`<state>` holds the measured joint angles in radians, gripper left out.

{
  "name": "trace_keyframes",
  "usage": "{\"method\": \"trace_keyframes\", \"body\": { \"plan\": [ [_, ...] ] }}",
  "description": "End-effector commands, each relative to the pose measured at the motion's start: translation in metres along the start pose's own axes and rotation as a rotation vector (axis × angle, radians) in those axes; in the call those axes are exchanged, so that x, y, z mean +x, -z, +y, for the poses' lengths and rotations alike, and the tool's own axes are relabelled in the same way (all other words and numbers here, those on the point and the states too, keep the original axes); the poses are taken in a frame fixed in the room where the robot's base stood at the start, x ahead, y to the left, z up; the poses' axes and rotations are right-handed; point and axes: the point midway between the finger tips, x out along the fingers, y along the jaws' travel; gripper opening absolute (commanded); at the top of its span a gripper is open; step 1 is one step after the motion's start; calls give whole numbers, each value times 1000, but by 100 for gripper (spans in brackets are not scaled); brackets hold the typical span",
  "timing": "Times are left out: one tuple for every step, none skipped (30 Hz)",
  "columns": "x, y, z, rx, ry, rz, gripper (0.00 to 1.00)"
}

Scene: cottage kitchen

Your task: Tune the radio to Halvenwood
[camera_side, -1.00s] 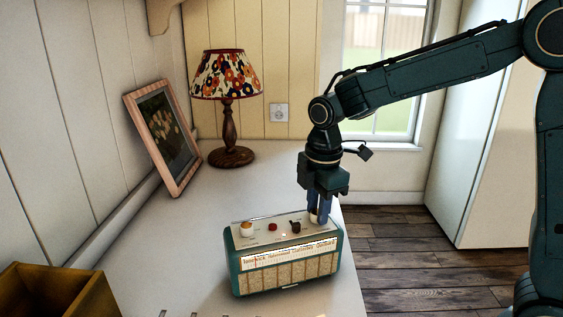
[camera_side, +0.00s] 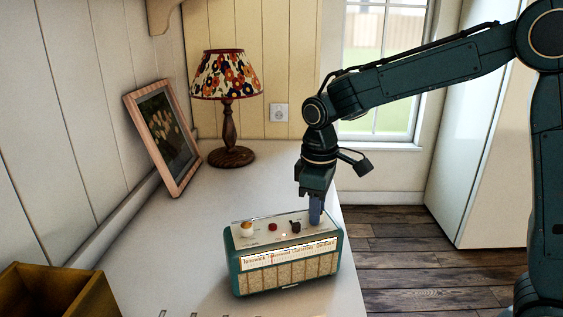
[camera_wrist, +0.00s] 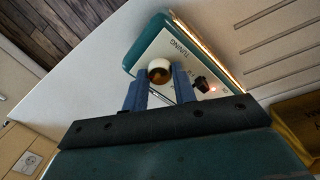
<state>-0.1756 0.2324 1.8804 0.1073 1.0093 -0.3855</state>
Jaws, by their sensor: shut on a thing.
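The teal radio (camera_side: 287,280) stands upright on the white counter, its lit dial (camera_side: 288,254) facing front with station names printed along it; the small print is hard to read. My gripper (camera_side: 316,220) points down at the right end of the radio's top. In the wrist view its blue fingers (camera_wrist: 160,88) are shut on the tuning knob (camera_wrist: 159,69), a cream knob with a brown centre, beside the printed word TUNING. In the side view the fingers hide that knob.
A lamp with a flowered shade (camera_side: 225,76) and a leaning picture frame (camera_side: 165,137) stand at the back. A yellow-brown wooden box (camera_side: 58,292) is at the front left. The counter (camera_side: 190,220) left of the radio is clear.

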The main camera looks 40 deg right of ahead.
Motion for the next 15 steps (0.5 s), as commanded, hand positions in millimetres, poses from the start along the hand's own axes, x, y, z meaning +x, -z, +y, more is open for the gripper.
{"method": "trace_keyframes", "body": {
  "plan": [
    [-1,0,0,43,-1,-1,4],
    [-1,0,0,68,-1,-2,4],
    [-1,0,0,101,-1,-4,4],
    [-1,1,0,124,-1,-6,4],
    [-1,1,0,146,-1,-7,4],
    [-1,1,1,173,-1,-8,4],
    [-1,1,1,193,-1,-9,4],
    [-1,1,1,210,-1,-10,4],
    [-1,1,1,232,-1,-11,4],
    [-1,1,1,247,-1,-12,4],
    [-1,1,1,260,-1,-13,4],
    [-1,1,1,276,-1,-14,4],
    [-1,1,1,286,-1,-14,4],
    [-1,1,1,295,-1,-15,4],
    [-1,1,1,305,-1,-15,4]
  ]
}}
